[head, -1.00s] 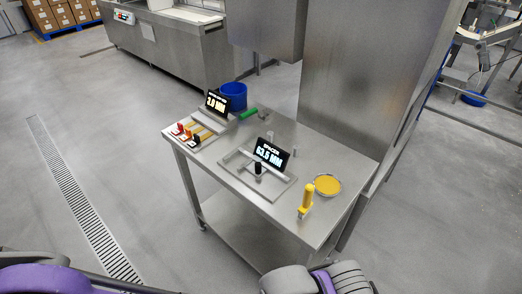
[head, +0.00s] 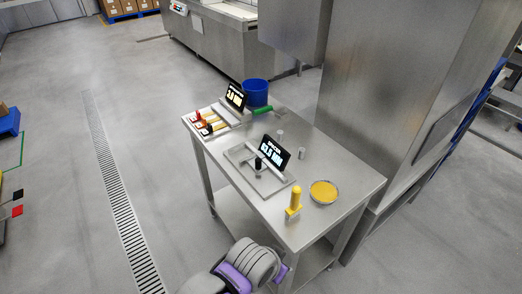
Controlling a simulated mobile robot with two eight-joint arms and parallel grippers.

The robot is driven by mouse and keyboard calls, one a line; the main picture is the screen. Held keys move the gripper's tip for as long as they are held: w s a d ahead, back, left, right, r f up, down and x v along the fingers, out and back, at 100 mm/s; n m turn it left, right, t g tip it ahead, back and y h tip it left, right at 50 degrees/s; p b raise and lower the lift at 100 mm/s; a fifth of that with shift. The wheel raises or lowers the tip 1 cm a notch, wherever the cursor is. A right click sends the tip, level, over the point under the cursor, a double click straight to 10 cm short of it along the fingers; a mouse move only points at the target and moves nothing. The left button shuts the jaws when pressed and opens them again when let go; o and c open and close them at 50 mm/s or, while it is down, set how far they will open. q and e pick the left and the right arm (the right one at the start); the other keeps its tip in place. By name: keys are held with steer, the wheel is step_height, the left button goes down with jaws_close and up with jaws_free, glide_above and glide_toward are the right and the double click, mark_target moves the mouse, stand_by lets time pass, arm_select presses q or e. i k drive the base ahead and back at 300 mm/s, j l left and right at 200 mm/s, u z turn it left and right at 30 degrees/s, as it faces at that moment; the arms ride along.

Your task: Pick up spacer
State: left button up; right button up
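A black display (head: 274,151) stands on the steel table; its white text reads as a spacer size in millimetres. It stands at a flat grey fixture tray (head: 270,186) with a small black-topped post (head: 258,163). Two small grey cylinders stand upright behind the display, one farther back (head: 280,135) and one nearer the table's middle (head: 301,153). I cannot tell for certain which piece is the spacer. A grey and purple part of my arm shows at the bottom, in front of the table. Neither gripper's fingers are in view.
The steel table (head: 341,193) also holds a yellow-handled tool (head: 294,202), a bowl of yellow filling (head: 323,192), a blue bucket (head: 256,92), a green-handled tool (head: 263,111) and a second display (head: 235,97). A tall steel cabinet (head: 385,85) stands behind. Open floor lies left.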

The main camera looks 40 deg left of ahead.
mark_target(302, 150)
steer(key=i+l+u, duration=0.1)
steer(key=u, duration=0.3)
steer(key=l+u, duration=0.1)
steer(key=u, duration=0.25)
steer(key=i+l+u, duration=0.15)
steer(key=u, duration=0.25)
steer(key=l+u, duration=0.15)
steer(key=u, duration=0.2)
steer(key=i+l+u, duration=0.1)
steer(key=l+u, duration=0.45)
steer(key=u, duration=0.2)
steer(key=l+u, duration=0.4)
steer(key=i+j, duration=0.05)
